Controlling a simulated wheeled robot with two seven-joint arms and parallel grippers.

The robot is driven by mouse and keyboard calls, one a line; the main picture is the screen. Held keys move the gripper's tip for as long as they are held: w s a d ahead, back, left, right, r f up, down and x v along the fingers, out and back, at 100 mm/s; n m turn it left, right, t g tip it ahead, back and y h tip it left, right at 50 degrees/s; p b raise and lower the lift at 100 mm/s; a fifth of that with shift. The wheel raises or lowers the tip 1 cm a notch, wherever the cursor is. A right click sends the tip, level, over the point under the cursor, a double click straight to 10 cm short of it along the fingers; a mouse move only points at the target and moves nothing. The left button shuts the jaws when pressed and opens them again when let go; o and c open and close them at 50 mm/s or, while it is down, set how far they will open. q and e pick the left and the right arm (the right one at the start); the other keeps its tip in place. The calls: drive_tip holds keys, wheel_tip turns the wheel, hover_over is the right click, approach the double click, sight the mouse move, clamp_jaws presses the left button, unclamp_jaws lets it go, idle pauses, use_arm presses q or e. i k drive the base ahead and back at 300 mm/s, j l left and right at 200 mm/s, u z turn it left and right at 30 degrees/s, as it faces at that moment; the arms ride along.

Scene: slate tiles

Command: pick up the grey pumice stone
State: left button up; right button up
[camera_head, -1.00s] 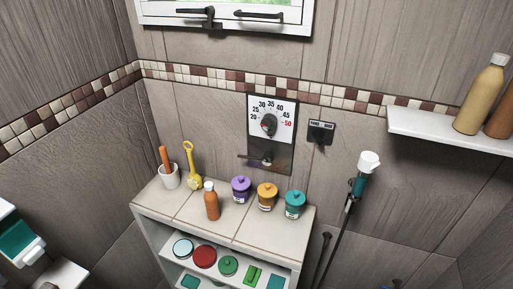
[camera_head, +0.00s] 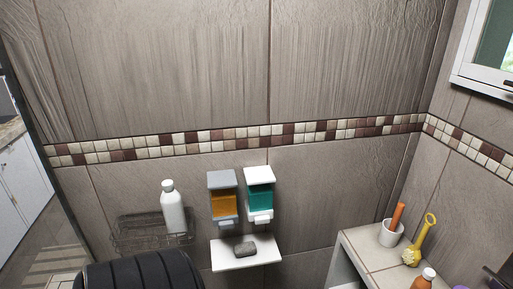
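The grey pumice stone (camera_head: 245,249) lies on a small white wall shelf (camera_head: 265,257), below two soap dispensers. It is a small dark grey rounded block, and all of its top shows. A black ribbed rounded shape at the bottom left, left of the shelf, looks like part of my own arm. Neither of my grippers is in view.
An orange dispenser (camera_head: 223,200) and a teal dispenser (camera_head: 259,195) hang just above the shelf. A white bottle (camera_head: 173,208) stands in a wire rack (camera_head: 130,234) to the left. A cabinet (camera_head: 359,247) at the right bears a cup, a yellow brush and an orange bottle.

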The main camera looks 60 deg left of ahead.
sight(249, 248)
drive_tip(key=u, duration=1.9)
